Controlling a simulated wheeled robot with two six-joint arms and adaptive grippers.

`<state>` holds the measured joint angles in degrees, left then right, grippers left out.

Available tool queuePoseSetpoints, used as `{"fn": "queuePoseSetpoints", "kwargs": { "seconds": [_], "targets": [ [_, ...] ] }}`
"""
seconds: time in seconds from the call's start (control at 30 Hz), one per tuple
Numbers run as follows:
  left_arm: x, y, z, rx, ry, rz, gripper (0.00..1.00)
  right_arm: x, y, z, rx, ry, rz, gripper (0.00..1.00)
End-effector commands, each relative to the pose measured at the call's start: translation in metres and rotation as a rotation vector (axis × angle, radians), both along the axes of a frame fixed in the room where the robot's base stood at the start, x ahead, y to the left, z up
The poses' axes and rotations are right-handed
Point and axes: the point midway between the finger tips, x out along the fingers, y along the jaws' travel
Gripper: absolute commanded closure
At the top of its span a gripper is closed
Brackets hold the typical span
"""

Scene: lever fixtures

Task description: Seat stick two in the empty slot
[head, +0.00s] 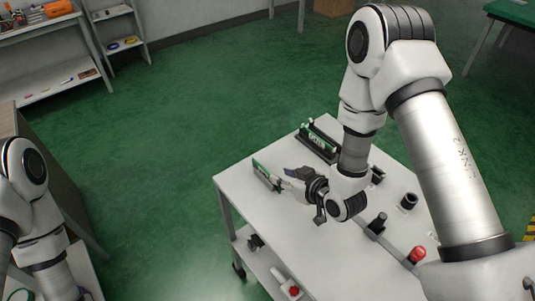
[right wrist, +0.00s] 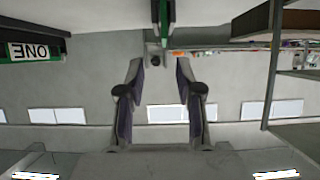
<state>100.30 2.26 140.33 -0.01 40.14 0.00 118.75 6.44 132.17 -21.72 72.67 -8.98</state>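A narrow green-and-dark piece (head: 265,172), which may be stick two, stands near the table's left edge, with its label unreadable. It also shows edge-on in the right wrist view (right wrist: 163,20). My right gripper (head: 283,182) is beside it, fingers pointing toward it. In the right wrist view its fingers (right wrist: 160,66) are spread, with the piece ahead between them and gaps visible on both sides. A dark holder (head: 318,145) with a green labelled front stands at the back of the table. A green plate reading ONE upside down (right wrist: 30,52) shows in the right wrist view. The empty slot cannot be made out. My left gripper is out of view.
The white table (head: 235,183) also carries a dark cup (head: 408,202), a lever fixture with a red knob (head: 417,254) and dark fittings under my right arm. A red-buttoned box (head: 292,291) sits on the lower shelf. Green floor is open to the left.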

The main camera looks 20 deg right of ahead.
Motion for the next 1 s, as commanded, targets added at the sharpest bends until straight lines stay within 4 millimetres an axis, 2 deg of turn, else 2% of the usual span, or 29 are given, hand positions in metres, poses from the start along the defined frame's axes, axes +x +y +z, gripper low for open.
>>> {"fn": "queuePoseSetpoints", "kwargs": {
  "seconds": [0.33, 0.43, 0.67, 0.77, 0.8, 1.0],
  "targets": [
    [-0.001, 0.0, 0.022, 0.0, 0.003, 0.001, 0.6, 0.043, 0.016, -0.025, -0.002, 0.0, 0.003, 0.65],
    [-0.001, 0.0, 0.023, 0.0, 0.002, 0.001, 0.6, 0.055, 0.02, -0.034, -0.001, 0.001, 0.001, 0.65],
    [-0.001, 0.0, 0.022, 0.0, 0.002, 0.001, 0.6, 0.058, 0.021, -0.038, 0.0, 0.002, 0.0, 0.65],
    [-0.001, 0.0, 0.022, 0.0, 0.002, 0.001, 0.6, 0.058, 0.021, -0.038, -0.001, 0.002, 0.0, 0.96],
    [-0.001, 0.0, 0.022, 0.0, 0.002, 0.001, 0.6, 0.058, 0.021, -0.038, -0.001, 0.002, 0.0, 1.0],
    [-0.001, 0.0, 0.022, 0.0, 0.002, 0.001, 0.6, 0.058, 0.02, -0.038, 0.0, 0.002, 0.0, 1.0]
  ]
}}
